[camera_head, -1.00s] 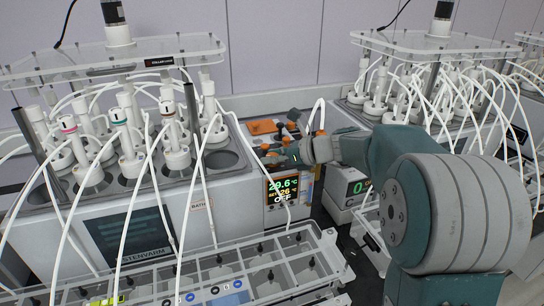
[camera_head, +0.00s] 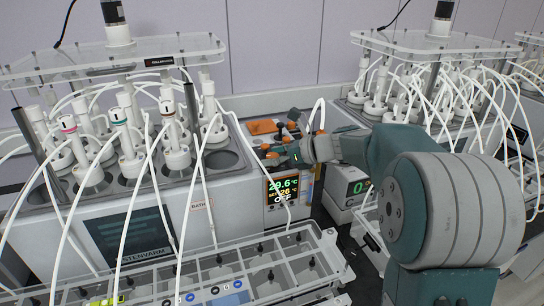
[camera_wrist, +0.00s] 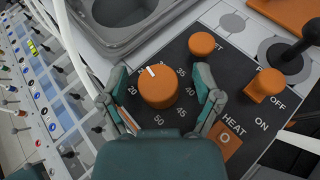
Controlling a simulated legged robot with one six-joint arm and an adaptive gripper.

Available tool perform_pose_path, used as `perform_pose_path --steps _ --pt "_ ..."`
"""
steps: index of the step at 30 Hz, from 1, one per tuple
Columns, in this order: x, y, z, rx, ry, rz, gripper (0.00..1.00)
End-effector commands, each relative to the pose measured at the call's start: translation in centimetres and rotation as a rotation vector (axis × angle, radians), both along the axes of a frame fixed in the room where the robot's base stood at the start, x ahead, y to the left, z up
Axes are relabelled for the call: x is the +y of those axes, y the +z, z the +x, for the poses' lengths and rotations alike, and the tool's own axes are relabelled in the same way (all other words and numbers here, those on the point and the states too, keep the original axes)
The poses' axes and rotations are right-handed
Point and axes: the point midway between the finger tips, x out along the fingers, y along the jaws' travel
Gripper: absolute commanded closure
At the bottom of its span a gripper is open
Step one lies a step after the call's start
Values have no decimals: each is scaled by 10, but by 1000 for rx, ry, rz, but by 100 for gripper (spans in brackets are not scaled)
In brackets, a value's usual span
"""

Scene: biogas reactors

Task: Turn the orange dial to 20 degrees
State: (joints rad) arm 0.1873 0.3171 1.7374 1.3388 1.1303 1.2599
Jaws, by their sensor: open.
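The orange dial (camera_wrist: 158,88) sits on a dark control panel in the wrist view. Its white mark points up and slightly left, right of the printed 20 and left of the 35. My gripper (camera_wrist: 161,78) is open, with one finger on each side of the dial. Gaps show between the fingers and the dial, so neither seems to touch it. In the head view my gripper (camera_head: 280,154) is over the panel between the reactor units, and it hides the dial there.
An orange round button (camera_wrist: 202,44) and an orange ON/OFF switch (camera_wrist: 265,86) are close to the right finger. An orange HEAT square (camera_wrist: 226,144) lies below. White tubes and a clear rack (camera_head: 270,270) stand nearby.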

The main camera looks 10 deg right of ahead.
Motion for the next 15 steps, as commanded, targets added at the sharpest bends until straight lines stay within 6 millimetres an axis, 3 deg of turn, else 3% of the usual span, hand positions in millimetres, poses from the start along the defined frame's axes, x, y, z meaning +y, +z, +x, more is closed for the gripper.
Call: perform_pose_path --steps 5,15 --pt "-7 4 -4 -1 -1 1 17" --pt "-62 29 -32 -2 -5 0 17"
